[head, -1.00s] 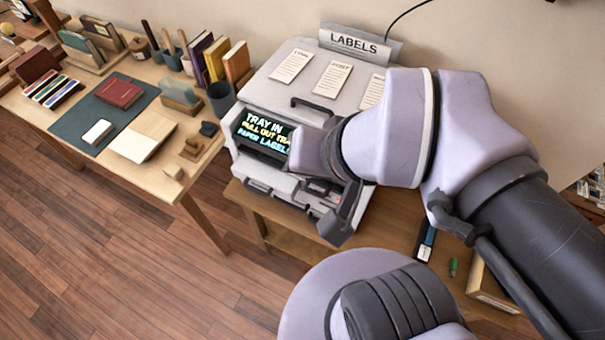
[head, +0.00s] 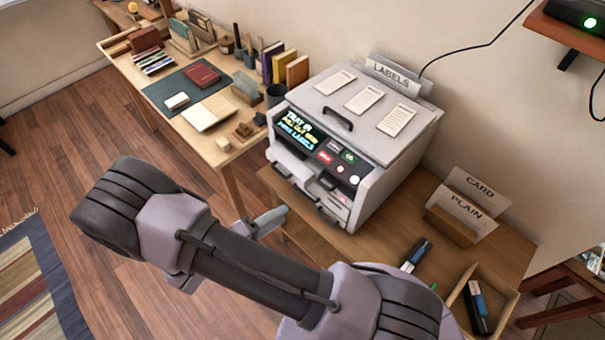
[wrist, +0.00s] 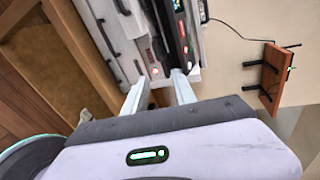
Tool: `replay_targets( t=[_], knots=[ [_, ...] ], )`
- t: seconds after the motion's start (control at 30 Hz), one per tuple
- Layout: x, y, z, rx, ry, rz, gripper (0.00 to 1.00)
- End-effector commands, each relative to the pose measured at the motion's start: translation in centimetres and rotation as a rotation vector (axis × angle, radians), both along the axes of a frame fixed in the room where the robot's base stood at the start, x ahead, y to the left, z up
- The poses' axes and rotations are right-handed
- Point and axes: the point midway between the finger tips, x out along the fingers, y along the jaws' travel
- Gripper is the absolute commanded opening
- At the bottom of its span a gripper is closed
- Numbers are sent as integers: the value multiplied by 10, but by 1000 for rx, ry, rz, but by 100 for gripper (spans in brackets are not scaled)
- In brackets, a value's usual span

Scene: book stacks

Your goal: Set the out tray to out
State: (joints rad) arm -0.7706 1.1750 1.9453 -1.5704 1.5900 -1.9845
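The label machine (head: 352,115) stands on a wooden table, with a lit screen (head: 298,130) reading "TRAY IN" over smaller lines that seem to say to pull out the tray. Dark handles show low on its front, one at left (head: 281,170) and one at right (head: 328,212); I cannot tell for sure which belongs to the out tray. My gripper (head: 272,218) is in front of and below the machine's front, partly hidden by my arm. In the wrist view, my gripper (wrist: 160,78) has its two fingers apart and empty, pointing at the machine's front (wrist: 128,45).
A side desk (head: 225,150) with books and tools stands left of the machine. Right of it are a card holder (head: 452,224) marked CARD and PLAIN, a dark stapler-like object (head: 416,254) and an open box (head: 488,290). A wall shelf (head: 570,28) is at upper right.

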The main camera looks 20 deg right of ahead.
Motion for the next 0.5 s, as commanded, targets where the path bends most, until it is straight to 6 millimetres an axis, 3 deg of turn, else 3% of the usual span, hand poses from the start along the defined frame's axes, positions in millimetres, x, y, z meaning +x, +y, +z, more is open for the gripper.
replay_targets(
  t=[0.17, 0.5],
  knots=[
    [5, -8, -14, -57, 72, 68, 32],
    [37, -100, -37, -52, 70, 59, 32]
  ],
)
